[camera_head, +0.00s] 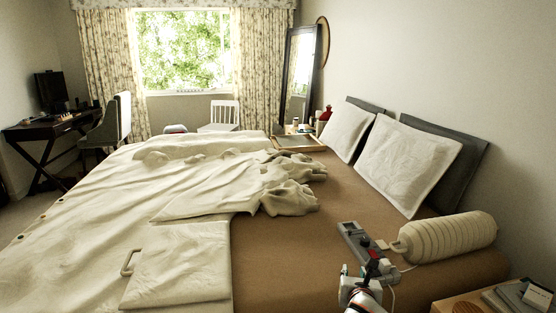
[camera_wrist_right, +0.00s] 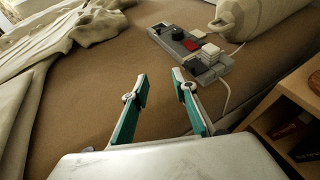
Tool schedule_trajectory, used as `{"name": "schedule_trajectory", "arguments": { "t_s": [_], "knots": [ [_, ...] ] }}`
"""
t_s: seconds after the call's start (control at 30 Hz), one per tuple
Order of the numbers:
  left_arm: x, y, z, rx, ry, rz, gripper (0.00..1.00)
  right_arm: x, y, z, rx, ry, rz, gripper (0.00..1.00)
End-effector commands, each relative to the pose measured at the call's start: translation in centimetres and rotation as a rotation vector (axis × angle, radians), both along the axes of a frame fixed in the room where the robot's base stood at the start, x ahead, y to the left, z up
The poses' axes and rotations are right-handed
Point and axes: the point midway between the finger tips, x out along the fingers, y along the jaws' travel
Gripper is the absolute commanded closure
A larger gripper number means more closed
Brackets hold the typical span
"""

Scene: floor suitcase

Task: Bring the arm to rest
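My right gripper (camera_head: 358,272) is low in the head view, above the brown bed cover beside the power strip. In the right wrist view its two teal-padded fingers (camera_wrist_right: 159,80) stand apart with only brown bed cover showing between them, so it is open and empty. My left gripper is in neither view. A grey power strip (camera_head: 352,240) with a red switch lies on the bed just beyond the right gripper; it also shows in the wrist view (camera_wrist_right: 176,42), ahead of the fingertips and apart from them. White plugs sit on its near end, and a white cord runs from there.
A ribbed cream bolster (camera_head: 450,237) lies right of the strip. A wooden nightstand (camera_head: 455,304) stands at the bottom right, close to my right arm. A flat cream case-like thing (camera_head: 180,270) with a handle and rumpled cloth (camera_head: 235,185) lie on the bed (camera_head: 275,265). White pillows (camera_head: 410,165) lean at the wall.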

Motion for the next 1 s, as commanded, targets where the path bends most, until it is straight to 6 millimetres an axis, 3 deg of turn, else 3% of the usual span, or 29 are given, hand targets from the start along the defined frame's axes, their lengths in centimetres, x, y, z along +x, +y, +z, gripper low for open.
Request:
{"name": "schedule_trajectory", "arguments": {
  "t_s": [0.27,0.47,0.7,1.0],
  "knots": [
    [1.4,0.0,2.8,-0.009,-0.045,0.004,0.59,-6.2,0.6,-3.4,0.417,-0.017,-0.103,0.73],
    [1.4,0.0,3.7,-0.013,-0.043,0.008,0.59,-12.9,1.2,-6.5,0.829,-0.011,-0.237,0.73],
    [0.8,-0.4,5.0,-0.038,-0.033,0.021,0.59,-24.3,1.8,-9.4,1.453,0.024,-0.517,0.73],
    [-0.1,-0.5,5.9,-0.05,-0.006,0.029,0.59,-38.9,2.3,-9.9,2.15,0.076,-0.987,0.73]
  ]
}}
